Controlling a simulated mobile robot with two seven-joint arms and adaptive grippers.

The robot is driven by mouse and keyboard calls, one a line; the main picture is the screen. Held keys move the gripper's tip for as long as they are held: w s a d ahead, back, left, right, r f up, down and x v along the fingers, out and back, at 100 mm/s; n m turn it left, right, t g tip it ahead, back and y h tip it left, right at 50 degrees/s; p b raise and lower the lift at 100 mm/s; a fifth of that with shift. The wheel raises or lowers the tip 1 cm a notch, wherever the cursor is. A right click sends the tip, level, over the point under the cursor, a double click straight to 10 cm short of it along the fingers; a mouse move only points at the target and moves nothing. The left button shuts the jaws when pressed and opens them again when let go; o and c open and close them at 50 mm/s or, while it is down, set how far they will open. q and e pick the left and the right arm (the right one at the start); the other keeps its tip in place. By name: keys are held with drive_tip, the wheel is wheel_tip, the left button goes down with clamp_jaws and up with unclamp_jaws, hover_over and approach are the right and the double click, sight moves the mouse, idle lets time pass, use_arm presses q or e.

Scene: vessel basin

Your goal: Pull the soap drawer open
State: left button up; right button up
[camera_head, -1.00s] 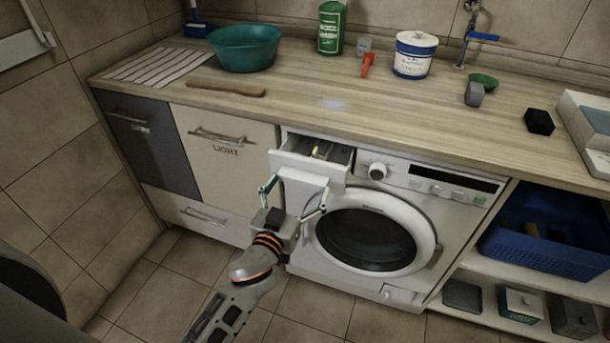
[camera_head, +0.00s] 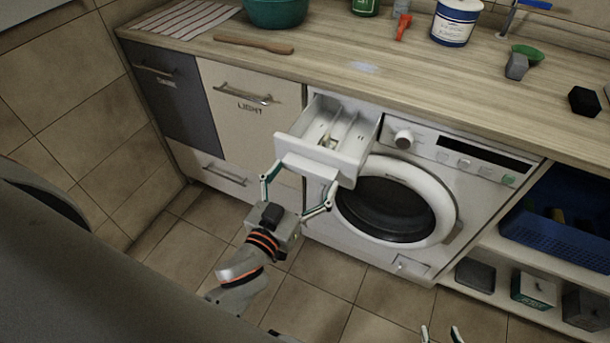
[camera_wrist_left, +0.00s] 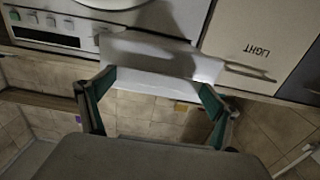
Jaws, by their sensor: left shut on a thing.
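The white soap drawer (camera_head: 348,150) stands pulled out from the upper left of the washing machine (camera_head: 470,190). Its inner compartments show from above, with a small light-coloured item inside. My left gripper (camera_head: 303,177) is shut on the drawer's front, one finger at each side edge. In the left wrist view the drawer front (camera_wrist_left: 150,50) spans between the two green-padded fingers of the left gripper (camera_wrist_left: 158,84). My right gripper (camera_head: 441,331) shows only its two fingertips at the bottom edge, apart with nothing between them.
Above the machine is a wooden worktop (camera_head: 330,45) with a teal bowl (camera_head: 275,12), a wooden stick (camera_head: 253,44) and a white-blue tub (camera_head: 455,22). Cabinets (camera_head: 245,120) stand left of the drawer. A blue crate (camera_head: 560,240) is on the right shelf. The tiled floor in front is clear.

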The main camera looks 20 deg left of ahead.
use_arm(q)
drive_tip(key=o, duration=1.4)
drive_tip(key=shift+r, duration=0.1)
drive_tip(key=shift+c, duration=0.2)
drive_tip(key=shift+o, duration=0.3)
drive_tip(key=shift+s, duration=0.4)
drive_tip(key=s, duration=0.6)
drive_tip(key=shift+s+a, duration=0.15)
drive_tip(key=shift+s, duration=0.2)
use_arm(e)
drive_tip(key=shift+s+f, duration=0.1)
drive_tip(key=shift+s, duration=0.15)
use_arm(q)
drive_tip(key=s+f+m+g+h+p, duration=0.1)
drive_tip(key=s+f+m+g, duration=0.1)
drive_tip(key=f, duration=0.7)
drive_tip(key=s+f+m+g+h+p, duration=0.1)
drive_tip(key=s+f+g, duration=0.4)
drive_tip(key=f, duration=0.5)
drive_tip(key=shift+s+d+f+m+g+p, duration=0.2)
drive_tip(key=shift+s+f+m+g+p, duration=0.1)
drive_tip(key=shift+s+m+p, duration=0.3)
use_arm(e)
drive_tip(key=shift+s+a+r, duration=0.25)
drive_tip(key=shift+r, duration=0.25)
drive_tip(key=shift+s+a+r, duration=0.2)
drive_tip(key=shift+r, duration=0.25)
